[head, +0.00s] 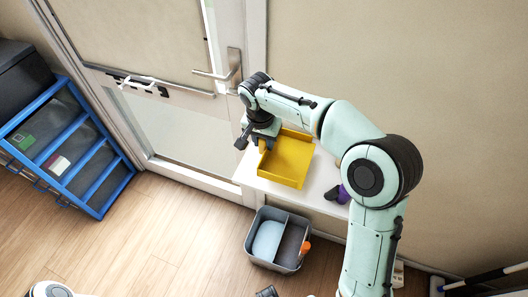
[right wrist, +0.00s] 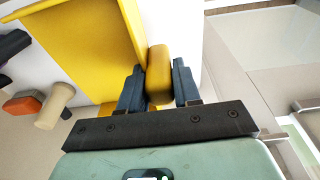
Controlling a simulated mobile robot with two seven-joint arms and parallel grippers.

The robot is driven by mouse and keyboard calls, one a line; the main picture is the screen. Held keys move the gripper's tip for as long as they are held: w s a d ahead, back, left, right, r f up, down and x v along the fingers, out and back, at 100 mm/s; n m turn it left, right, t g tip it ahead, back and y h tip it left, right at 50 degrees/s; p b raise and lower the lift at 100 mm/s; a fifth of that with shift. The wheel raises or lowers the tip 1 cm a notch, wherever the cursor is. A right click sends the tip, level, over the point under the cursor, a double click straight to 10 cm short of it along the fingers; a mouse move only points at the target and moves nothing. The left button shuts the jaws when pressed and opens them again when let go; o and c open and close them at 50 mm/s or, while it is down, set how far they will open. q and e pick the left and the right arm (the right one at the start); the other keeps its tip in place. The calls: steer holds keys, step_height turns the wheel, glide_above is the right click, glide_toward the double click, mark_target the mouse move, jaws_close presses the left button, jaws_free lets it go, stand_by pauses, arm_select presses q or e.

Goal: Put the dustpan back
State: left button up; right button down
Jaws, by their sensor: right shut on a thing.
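The yellow dustpan (head: 290,158) is at the white shelf top (head: 322,180) by the wall, with its open pan facing up. In the head view I cannot tell whether it rests on the shelf or hangs just above it. My right gripper (head: 259,143) is at its left end. In the right wrist view the gripper's two dark fingers (right wrist: 158,88) are shut on the dustpan's rounded yellow handle, and the pan (right wrist: 85,30) spreads to the upper left. My left gripper is not clearly in view.
A grey divided bin (head: 249,240) stands on the floor below the shelf. A purple item (head: 343,196) lies right of the dustpan, partly behind my arm. A blue drawer rack (head: 75,150) stands at the left. A door with a handle (head: 234,68) is behind. The wooden floor at left is clear.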

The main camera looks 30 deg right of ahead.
steer(key=shift+f, duration=2.4)
steer(key=shift+f+b, duration=0.1)
steer(key=shift+b, duration=0.25)
steer(key=c, duration=0.8)
jaws_free()
steer(key=shift+r, duration=0.25)
steer(key=r, duration=0.4)
steer(key=a+r+p, duration=0.1)
steer(key=r, duration=0.2)
steer(key=s+r, duration=0.1)
steer(key=r, duration=0.3)
steer(key=shift+a+r+p, duration=0.25)
steer(key=shift+r+p, duration=0.05)
steer(key=shift+p, duration=0.05)
